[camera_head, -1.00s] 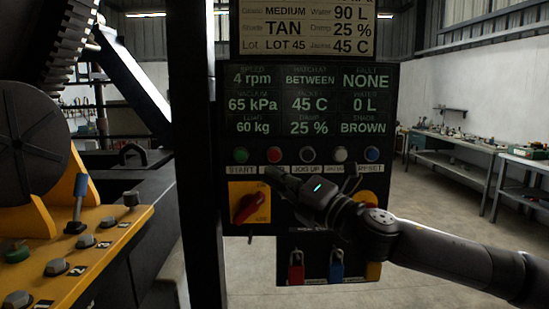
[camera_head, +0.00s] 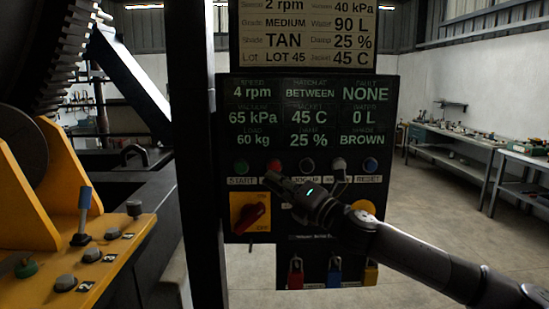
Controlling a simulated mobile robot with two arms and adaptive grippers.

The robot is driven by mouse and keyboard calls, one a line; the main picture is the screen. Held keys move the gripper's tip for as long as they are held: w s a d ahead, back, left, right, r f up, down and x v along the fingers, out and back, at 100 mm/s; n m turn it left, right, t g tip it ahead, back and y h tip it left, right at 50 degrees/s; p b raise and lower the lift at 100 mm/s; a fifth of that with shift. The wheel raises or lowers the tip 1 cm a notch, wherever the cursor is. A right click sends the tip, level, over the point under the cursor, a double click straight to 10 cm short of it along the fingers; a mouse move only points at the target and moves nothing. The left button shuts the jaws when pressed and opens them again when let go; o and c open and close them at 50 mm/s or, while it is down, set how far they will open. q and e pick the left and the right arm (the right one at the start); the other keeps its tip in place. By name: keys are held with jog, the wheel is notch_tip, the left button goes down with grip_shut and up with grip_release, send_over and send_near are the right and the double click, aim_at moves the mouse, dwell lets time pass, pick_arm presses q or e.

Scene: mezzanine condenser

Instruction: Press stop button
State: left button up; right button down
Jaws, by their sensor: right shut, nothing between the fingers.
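The stop button is the red button (camera_head: 274,166) in the row on the black control panel, second from the left. Its label below is partly covered by my right gripper. My right gripper (camera_head: 272,181) is shut and empty, with its tips just below the red button in the picture. I cannot tell whether they touch the panel. My left gripper is not in view.
A green start button (camera_head: 240,168) is left of the red one; a dark button (camera_head: 307,165) and a blue reset button (camera_head: 371,164) are to the right. A red rotary switch (camera_head: 249,214) sits below. Padlocks hang lower. A yellow console (camera_head: 125,243) stands at left.

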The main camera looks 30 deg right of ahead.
jog(key=shift+w+d+p, duration=0.4)
jog(key=shift+w+d, duration=0.05)
jog(key=shift+w, duration=0.35)
dwell(0.9)
jog(key=shift+w+d+p, duration=0.2)
jog(key=shift+w+p, duration=0.15)
jog(key=shift+w+d+p, duration=0.25)
jog(key=shift+w+p, duration=0.05)
jog(key=shift+w, duration=0.05)
dwell(0.7)
jog(key=shift+s, duration=0.1)
jog(key=shift+s+a+b, duration=0.4)
jog(key=shift+s+b, duration=0.1)
jog(key=shift+s, duration=0.15)
